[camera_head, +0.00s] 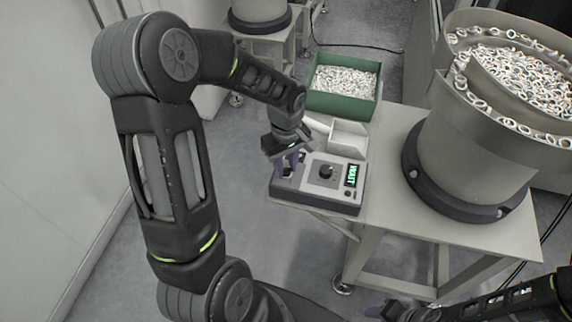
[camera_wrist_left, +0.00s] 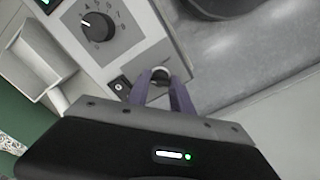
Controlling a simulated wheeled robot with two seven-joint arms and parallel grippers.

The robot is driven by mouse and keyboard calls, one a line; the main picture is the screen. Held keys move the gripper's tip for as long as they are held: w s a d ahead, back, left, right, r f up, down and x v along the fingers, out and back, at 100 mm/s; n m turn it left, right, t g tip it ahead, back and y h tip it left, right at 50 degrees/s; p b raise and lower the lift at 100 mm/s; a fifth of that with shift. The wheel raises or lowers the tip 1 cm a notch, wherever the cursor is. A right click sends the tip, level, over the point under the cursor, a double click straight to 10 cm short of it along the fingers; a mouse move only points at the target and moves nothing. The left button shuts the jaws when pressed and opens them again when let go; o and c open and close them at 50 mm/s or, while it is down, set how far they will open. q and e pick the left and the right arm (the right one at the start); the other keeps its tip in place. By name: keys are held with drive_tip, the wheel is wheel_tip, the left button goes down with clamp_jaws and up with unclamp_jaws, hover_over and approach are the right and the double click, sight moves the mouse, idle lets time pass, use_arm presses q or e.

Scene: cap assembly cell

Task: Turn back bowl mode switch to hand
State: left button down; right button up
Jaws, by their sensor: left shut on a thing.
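A grey control box (camera_head: 318,205) sits on the table's left corner, with a large round dial (camera_head: 326,171) and a lit green display (camera_head: 351,175). My left gripper (camera_head: 289,166) reaches down to the box's left end. In the left wrist view, its purple fingers (camera_wrist_left: 163,88) are shut on a small black switch knob (camera_wrist_left: 160,74), one finger on each side. The knob's pointer is not readable. The large dial (camera_wrist_left: 97,26) and a black rocker switch (camera_wrist_left: 121,86) show beside it. My right gripper (camera_head: 396,312) is at the bottom edge, its jaws unclear.
A large bowl feeder (camera_head: 465,150) full of rings stands right of the box on the same table (camera_head: 400,235). A green bin (camera_head: 342,112) of rings and a white tray (camera_head: 348,140) are behind the box. Another bowl feeder (camera_head: 258,12) stands at the back.

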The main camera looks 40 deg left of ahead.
use_arm(q)
drive_tip(key=shift+m, duration=0.3)
drive_tip(key=m+b, duration=0.1)
drive_tip(key=m, duration=1.1)
drive_tip(key=shift+b, duration=0.3)
drive_tip(key=m, duration=0.5)
drive_tip(key=shift+m, duration=0.3)
drive_tip(key=c, duration=1.1)
unclamp_jaws()
